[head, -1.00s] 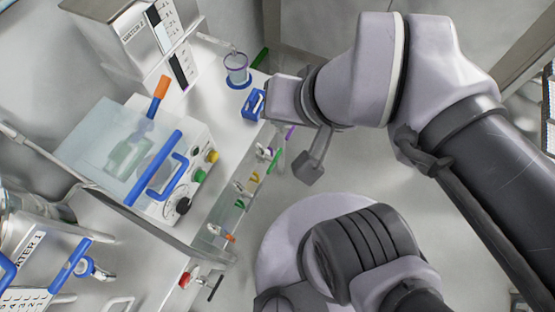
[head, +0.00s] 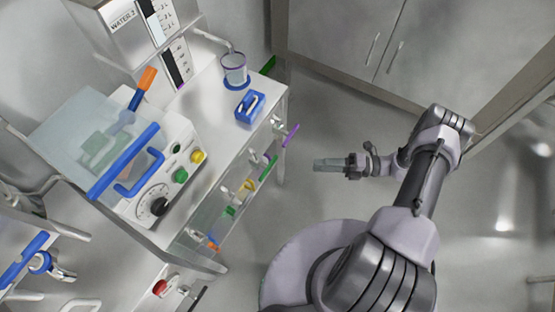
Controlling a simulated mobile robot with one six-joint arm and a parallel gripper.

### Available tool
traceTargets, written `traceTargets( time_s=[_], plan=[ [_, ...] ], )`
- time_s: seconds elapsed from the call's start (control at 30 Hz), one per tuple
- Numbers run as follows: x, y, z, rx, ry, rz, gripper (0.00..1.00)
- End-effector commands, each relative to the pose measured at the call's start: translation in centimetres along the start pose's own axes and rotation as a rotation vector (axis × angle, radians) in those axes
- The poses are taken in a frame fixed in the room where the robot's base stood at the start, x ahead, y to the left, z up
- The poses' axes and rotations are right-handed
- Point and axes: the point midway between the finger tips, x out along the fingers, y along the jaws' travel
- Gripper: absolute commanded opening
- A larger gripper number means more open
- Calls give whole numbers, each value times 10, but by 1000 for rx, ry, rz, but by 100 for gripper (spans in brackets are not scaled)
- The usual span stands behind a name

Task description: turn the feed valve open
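A row of small valves with coloured handles sits along the front of the steel bench. A purple handle (head: 290,135) sticks out farthest, with green (head: 269,166), yellow (head: 250,184) and orange (head: 214,246) handles along the row to the lower left. I cannot tell from the picture which one is the feed valve. My gripper (head: 320,164) points left over open floor, to the right of the purple handle and apart from it. Its fingers are small and seen from above, so their opening is unclear.
The steel bench (head: 222,152) carries a white machine (head: 178,150) with a clear lid, a blue block (head: 249,106) and a blue-rimmed cup (head: 234,70). A red knob (head: 160,287) is at lower left. A grey cabinet (head: 345,40) stands behind. The floor between is clear.

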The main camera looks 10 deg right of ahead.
Motion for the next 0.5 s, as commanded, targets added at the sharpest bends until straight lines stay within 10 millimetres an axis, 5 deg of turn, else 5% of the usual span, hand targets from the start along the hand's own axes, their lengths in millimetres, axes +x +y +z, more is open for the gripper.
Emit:
traceTargets(
  time_s=[0.1,0.27,0.5],
  plan=[
    [5,-30,-17,123,-81,64,40],
    [24,-33,-19,152,-93,80,40],
    [94,-29,-14,150,-87,78,40]
  ],
)
